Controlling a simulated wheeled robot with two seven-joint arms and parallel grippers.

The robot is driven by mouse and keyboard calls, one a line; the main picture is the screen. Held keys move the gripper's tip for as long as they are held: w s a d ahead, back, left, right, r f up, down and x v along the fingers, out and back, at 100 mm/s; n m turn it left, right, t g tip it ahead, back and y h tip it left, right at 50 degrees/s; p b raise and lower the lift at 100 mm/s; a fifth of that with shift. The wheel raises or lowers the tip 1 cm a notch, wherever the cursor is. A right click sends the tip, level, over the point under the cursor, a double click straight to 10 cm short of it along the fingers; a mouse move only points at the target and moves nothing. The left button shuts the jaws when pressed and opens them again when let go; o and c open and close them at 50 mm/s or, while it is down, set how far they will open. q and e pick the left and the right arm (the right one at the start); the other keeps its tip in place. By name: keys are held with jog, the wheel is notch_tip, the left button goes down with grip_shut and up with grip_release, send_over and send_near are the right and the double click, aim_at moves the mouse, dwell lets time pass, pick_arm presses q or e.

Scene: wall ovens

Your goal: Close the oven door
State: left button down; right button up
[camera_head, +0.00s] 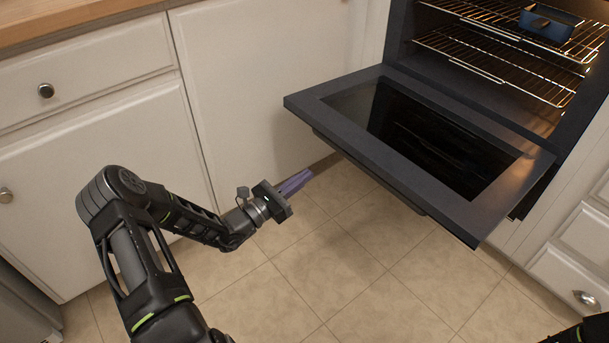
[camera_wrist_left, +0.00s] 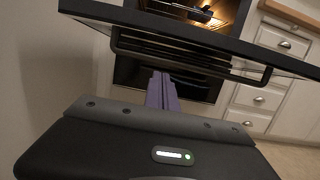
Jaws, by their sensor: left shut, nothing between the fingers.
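The oven door (camera_head: 300,104) is dark grey with a glass window and hangs open, lying about level in front of the oven (camera_head: 395,35). My left gripper (camera_head: 308,174), with purple fingers, is shut and empty. It is left of the door's outer edge and looks lower than it. In the left wrist view the gripper's fingers (camera_wrist_left: 161,90) point toward the oven, under the door (camera_wrist_left: 200,27). The door's bar handle (camera_wrist_left: 190,62) shows there beneath the door. I cannot see contact between fingers and door. My right gripper is not in view.
Inside the lit oven are wire racks (camera_head: 490,60), with a blue pan (camera_head: 548,24) on the upper one. White cabinets (camera_head: 245,80) stand left of the oven, and drawers (camera_head: 585,235) are at right. The tiled floor (camera_head: 330,255) below the door is clear.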

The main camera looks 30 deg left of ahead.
pick_arm(q)
jog(key=w+d+r+b, duration=0.3)
jog(key=w+r+b, duration=0.1)
jog(key=w, duration=0.3)
jog(key=shift+w+r, duration=0.35)
jog(key=shift+r, duration=0.4)
